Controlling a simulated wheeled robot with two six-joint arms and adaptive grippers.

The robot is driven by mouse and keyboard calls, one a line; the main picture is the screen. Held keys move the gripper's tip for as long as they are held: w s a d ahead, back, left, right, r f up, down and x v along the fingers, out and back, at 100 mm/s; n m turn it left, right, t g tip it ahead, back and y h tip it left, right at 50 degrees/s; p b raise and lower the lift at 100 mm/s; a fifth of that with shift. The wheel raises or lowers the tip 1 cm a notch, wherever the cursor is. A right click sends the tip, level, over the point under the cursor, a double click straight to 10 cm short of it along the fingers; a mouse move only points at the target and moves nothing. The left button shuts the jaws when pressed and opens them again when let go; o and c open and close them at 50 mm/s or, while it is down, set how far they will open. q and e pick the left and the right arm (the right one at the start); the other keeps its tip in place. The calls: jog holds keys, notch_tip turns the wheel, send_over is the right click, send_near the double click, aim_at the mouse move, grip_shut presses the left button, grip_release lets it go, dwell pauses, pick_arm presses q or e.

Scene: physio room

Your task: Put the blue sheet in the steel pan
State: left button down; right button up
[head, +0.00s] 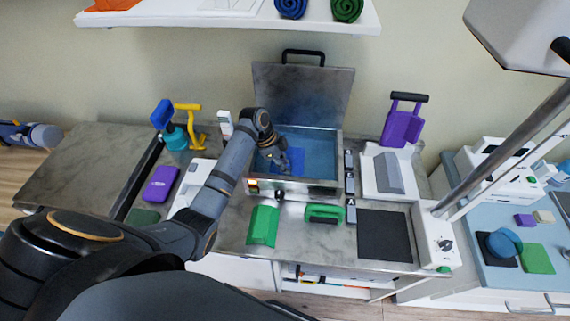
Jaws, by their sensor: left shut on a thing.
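The steel pan (310,183) is an open, water-filled bath on the counter, with its hinged lid (305,95) raised behind it. The blue sheet (291,158) is inside the pan's walls, near the left part. Whether it touches the pan's floor cannot be made out. My left arm reaches over the pan's left wall, and my left gripper (279,162) is down inside the pan, shut on the blue sheet. The gripper and wrist hide part of the sheet. My right gripper is not in view.
A green block (263,225) and a green-handled tool (324,213) lie in front of the pan. A dark plate (384,234) is at front right. A purple handled piece (402,125) stands behind a white device. A purple block (161,183) lies left of my arm.

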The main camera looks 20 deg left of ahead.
pick_arm(q)
jog(key=shift+f, duration=0.1)
jog(key=shift+f, duration=0.15)
jog(key=c, duration=1.5)
grip_release()
jog(key=shift+r, duration=0.25)
jog(key=shift+a+r, duration=0.15)
jog(key=shift+r, duration=0.2)
jog(key=b+v, duration=0.3)
jog(key=v, duration=0.8)
jog(key=shift+s+a+r, duration=0.1)
